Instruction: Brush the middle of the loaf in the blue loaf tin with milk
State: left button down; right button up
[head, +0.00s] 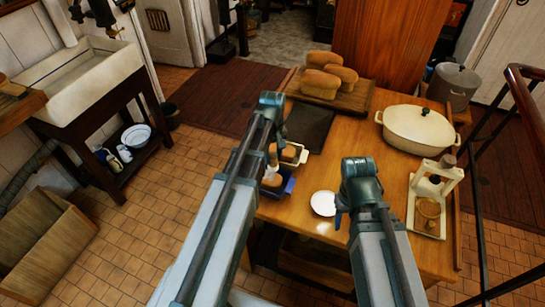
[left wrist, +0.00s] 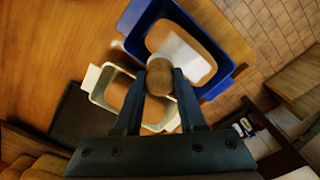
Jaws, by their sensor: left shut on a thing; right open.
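The blue loaf tin (left wrist: 150,12) holds a brown loaf (left wrist: 204,64); the tin also shows in the head view (head: 287,188), partly behind my left arm. My left gripper (left wrist: 160,82) is shut on a brush with a round wooden handle end (left wrist: 159,72). Its pale head (left wrist: 180,52) is over the middle of the loaf; I cannot tell whether it touches. A small white dish (head: 323,204) stands on the table; its contents are unclear. My right gripper (head: 343,212) is open beside the dish, largely hidden by its own wrist.
A cream loaf tin (left wrist: 96,82) with another loaf stands right beside the blue tin. Several loaves on a board (head: 345,96), a dark tray (head: 308,126), a cream lidded pot (head: 418,130) and a white stand (head: 430,195) occupy the wooden table (head: 372,120).

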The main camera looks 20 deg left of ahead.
aim_at(273, 156)
pick_arm(q)
jog(key=r+p, duration=0.2)
jog(key=r, duration=0.1)
jog(key=shift+s+r, duration=0.2)
jog(key=shift+r, duration=0.05)
jog(key=shift+r+p, duration=0.45)
jog(key=shift+p, duration=0.25)
notch_tip(273, 156, up, 3)
jog(key=p, duration=0.3)
jog(key=shift+r, duration=0.1)
